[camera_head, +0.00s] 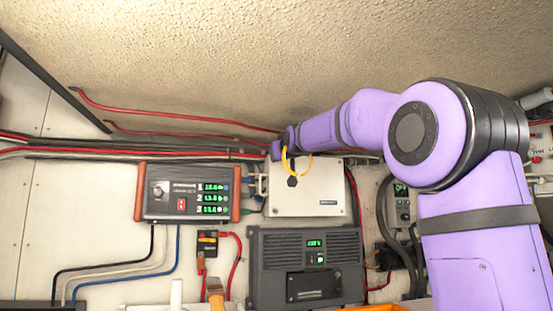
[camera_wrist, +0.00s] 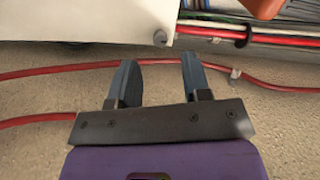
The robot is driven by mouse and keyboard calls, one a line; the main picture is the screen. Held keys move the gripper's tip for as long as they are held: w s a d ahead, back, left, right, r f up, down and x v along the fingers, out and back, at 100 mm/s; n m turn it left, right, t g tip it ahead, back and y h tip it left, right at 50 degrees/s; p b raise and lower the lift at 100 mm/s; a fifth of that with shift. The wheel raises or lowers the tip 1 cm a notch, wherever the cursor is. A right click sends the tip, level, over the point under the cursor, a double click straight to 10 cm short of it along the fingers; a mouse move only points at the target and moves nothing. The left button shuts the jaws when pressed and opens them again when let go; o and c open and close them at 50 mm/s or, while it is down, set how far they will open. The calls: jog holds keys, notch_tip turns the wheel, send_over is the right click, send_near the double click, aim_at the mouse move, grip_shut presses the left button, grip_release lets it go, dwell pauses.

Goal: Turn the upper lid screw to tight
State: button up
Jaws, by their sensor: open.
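The white box (camera_head: 325,201) is mounted on the wall in the middle of the head view, with a dark hexagonal mark on its lid. In the wrist view its pale face (camera_wrist: 90,20) fills the upper left. A round grey screw head (camera_wrist: 160,38) sits near the box's edge there; its slot angle is too small to tell. My gripper (camera_wrist: 158,60) is open and empty, its two dark fingers pointing towards the screw, which shows between and beyond the tips. In the head view my gripper (camera_head: 278,149) is at the box's upper left corner, and I cannot make out the screw.
Red cables (camera_head: 180,112) run along the wall above the box and pass behind my fingers in the wrist view. A grey unit with orange ends (camera_head: 188,193) is to the left. A dark vented unit (camera_head: 262,262) is below.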

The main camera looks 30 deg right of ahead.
jog(key=shift+x, duration=2.55)
grip_shut()
